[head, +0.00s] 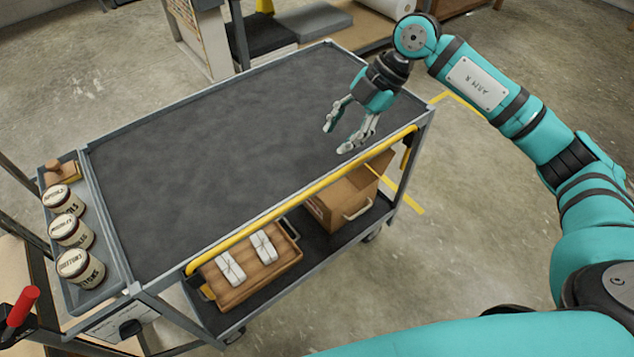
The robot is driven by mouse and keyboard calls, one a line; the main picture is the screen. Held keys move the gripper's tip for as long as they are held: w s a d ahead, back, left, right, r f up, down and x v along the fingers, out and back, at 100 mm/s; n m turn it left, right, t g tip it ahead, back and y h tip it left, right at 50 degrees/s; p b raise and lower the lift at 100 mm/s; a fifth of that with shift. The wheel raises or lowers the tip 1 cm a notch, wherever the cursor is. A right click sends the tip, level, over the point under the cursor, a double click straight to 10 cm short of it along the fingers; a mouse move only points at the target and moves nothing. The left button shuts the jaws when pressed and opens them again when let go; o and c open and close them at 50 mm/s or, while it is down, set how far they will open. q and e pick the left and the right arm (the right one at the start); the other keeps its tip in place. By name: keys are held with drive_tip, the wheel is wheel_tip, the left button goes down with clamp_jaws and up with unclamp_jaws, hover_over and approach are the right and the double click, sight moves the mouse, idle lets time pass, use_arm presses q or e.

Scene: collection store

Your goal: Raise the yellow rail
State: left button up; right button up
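The yellow rail (300,197) is a long bar along the near side of a grey cart (215,140). It runs from the cart's lower left to its right corner, at about the height of the top's edge. My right gripper (337,139) is open and empty. It hangs over the right part of the cart's dark top, near the rail's right end and apart from it. My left gripper is not in view.
Several labelled jars (73,231) stand in a side tray at the cart's left. The lower shelf holds a wooden tray (240,279) with white bundles and a brown box (340,204). A red handle (22,306) is at lower left. The cart top is bare.

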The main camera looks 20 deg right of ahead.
drive_tip(key=d+h, duration=0.1)
drive_tip(key=d, duration=0.1)
drive_tip(key=p, duration=0.3)
approach(314, 188)
drive_tip(key=shift+m, duration=0.3)
drive_tip(key=x, duration=0.8)
drive_tip(key=shift+a+f, duration=0.15)
drive_tip(key=shift+f, duration=0.15)
drive_tip(key=shift+c, duration=0.5)
clamp_jaws()
drive_tip(key=shift+r, duration=0.1)
